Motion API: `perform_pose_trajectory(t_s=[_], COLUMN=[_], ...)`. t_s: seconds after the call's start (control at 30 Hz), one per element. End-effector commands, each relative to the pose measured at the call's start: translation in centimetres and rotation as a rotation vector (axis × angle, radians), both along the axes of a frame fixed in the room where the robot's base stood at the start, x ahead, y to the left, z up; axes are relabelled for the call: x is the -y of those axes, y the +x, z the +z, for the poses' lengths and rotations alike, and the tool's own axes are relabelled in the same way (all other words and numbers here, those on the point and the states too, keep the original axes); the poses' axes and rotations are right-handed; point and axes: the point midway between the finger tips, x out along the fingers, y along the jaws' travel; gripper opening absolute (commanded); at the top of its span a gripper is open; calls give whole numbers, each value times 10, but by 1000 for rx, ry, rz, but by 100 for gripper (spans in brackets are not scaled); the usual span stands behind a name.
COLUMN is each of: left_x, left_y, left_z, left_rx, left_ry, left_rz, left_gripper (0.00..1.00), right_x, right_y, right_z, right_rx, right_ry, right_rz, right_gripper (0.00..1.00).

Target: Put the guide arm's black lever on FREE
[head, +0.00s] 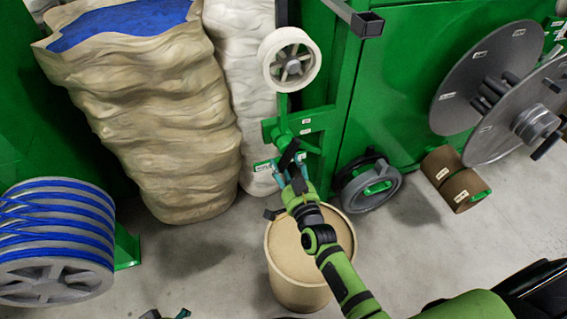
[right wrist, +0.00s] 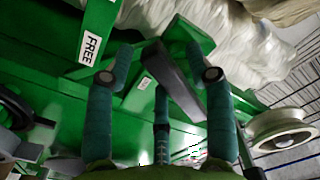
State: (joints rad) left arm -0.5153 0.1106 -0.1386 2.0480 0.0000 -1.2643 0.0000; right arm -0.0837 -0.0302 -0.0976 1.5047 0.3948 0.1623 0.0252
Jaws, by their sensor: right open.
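The black lever (head: 289,153) sits on the green guide arm (head: 282,128) below the pale guide wheel (head: 291,59). In the right wrist view the lever (right wrist: 172,82) is a dark, slanted bar between my finger tips. My right gripper (head: 290,164) is open around the lever; its teal fingers also show in the right wrist view (right wrist: 160,62). I cannot tell whether a finger touches the lever. A white label reading FREE (right wrist: 90,48) is on green metal left of the lever there. Only tips of my left gripper (head: 166,314) show at the bottom edge.
A tan drum (head: 285,280) stands under my right forearm. A large wrapped sack (head: 165,120) stands to the left, with a blue cable reel (head: 55,245) at far left.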

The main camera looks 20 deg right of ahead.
Motion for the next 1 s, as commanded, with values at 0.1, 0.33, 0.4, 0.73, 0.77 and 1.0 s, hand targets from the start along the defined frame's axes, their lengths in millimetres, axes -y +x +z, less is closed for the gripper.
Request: perform_pose_trajectory(t_s=[0.1, 0.33, 0.4, 0.73, 0.77, 1.0], left_x=[0, 0, 0, 0, 0, 0], left_y=[1, 1, 1, 1, 1, 1], left_z=[6, 10, 10, 10, 10, 9], left_rx=[5, 7, 7, 8, 8, 9], left_ry=[0, -1, 0, -1, -1, -1], left_rz=[1, 1, 1, 1, 1, 1], left_gripper=[79, 79, 79, 79, 79, 79], right_x=[-1, -1, -1, -1, -1, 1], right_y=[11, 15, 15, 14, 14, 15], right_z=[-1, 0, 0, 0, 0, 0], right_rx=[-1, -2, -2, -2, -2, 0], right_ry=[0, 0, 0, 0, -1, -45], right_rz=[0, 1, 1, 1, 1, 1], right_gripper=[54, 54, 54, 0, 0, 0])
